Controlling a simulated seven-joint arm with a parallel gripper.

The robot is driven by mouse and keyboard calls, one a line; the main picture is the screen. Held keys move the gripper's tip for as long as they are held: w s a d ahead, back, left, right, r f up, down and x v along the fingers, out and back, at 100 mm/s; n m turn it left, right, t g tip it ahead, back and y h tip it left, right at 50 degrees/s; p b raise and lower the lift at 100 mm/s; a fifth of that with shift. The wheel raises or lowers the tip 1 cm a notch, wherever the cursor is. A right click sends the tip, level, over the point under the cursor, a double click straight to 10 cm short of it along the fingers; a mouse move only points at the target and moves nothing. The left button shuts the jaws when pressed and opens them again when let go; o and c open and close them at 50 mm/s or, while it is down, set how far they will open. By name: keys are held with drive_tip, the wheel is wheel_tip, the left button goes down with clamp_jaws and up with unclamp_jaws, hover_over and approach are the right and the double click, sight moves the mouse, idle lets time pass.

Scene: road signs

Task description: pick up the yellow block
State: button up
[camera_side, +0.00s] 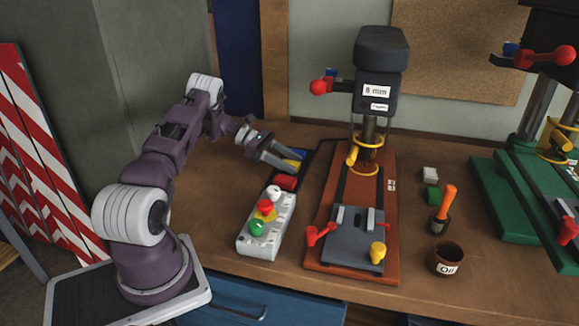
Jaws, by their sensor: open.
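The yellow block (293,163) shows as a small yellow patch at the back of the bench, just beyond my fingertips and partly hidden by them. It appears to lie on a dark tray or mat (321,153). My gripper (286,168) is open and reaches down to the right, with its fingertips close to the yellow block. I cannot tell whether the fingers are around it or touching it. A blue block (298,154) lies right behind the yellow one, and a red block (286,183) lies just in front of it.
A grey box with white, red and green buttons (265,222) stands in front of the blocks. A drill press (380,75) on an orange base rises close to the right.

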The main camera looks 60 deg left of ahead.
drive_tip(key=shift+w+d+f, duration=0.1)
drive_tip(key=shift+w+d, duration=0.05)
drive_tip(key=shift+d, duration=0.05)
clamp_jaws()
